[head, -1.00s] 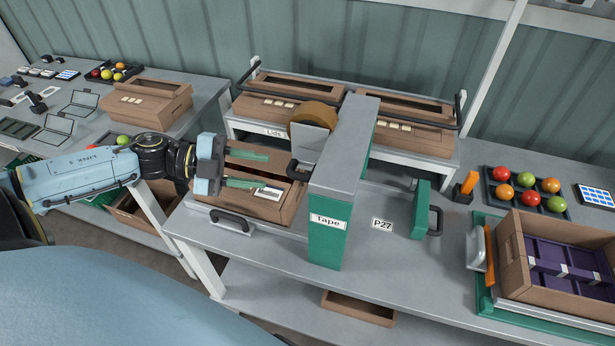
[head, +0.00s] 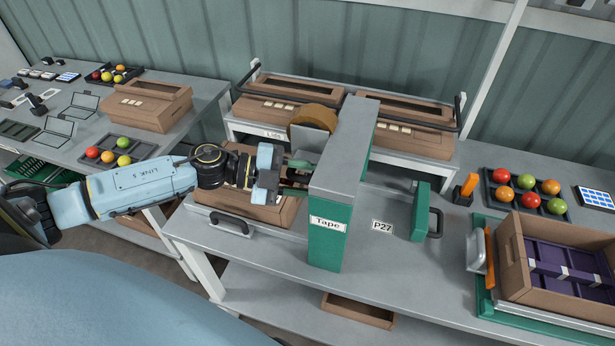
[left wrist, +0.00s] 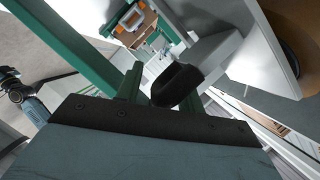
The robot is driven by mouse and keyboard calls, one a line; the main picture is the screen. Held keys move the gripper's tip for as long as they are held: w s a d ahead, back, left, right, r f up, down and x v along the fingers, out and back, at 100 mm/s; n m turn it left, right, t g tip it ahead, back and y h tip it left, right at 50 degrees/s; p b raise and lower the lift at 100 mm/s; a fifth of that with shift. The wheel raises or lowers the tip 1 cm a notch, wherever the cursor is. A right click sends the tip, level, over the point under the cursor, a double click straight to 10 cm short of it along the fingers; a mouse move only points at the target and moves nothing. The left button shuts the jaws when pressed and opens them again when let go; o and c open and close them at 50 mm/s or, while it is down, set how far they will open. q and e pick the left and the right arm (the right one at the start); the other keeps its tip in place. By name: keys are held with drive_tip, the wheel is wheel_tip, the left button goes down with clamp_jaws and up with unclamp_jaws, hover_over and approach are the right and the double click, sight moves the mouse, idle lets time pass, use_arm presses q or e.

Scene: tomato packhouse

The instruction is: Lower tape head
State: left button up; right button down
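The green and grey tape machine (head: 328,245), labelled Tape, stands on the middle bench. A brown tape roll (head: 314,116) and part of the grey tape head (head: 310,142) show at its left side. A closed carton (head: 248,212) lies under the head, partly hidden by my arm. My left gripper (head: 292,178) is above the carton beside the machine. In the left wrist view, a black handle (left wrist: 177,86) on the pale head lies between the gripper's green fingers (left wrist: 158,98). The fingers are apart, with a gap visible on the handle's left.
A black-handled pusher (head: 228,222) stands in front of the carton. A green side guide (head: 420,212) stands right of the machine. Lidded boxes fill the rack (head: 245,127) behind. An open carton (head: 513,268) stands at right. The bench around the P27 label (head: 382,225) is clear.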

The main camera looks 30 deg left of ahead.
use_arm(q)
clamp_jaws()
idle(0.3)
wheel_tip(320, 180, down, 6)
drive_tip(key=b, duration=0.2)
drive_tip(key=shift+s+f, duration=0.1)
drive_tip(key=shift+c, duration=0.8)
unclamp_jaws()
drive_tip(key=shift+o, duration=0.8)
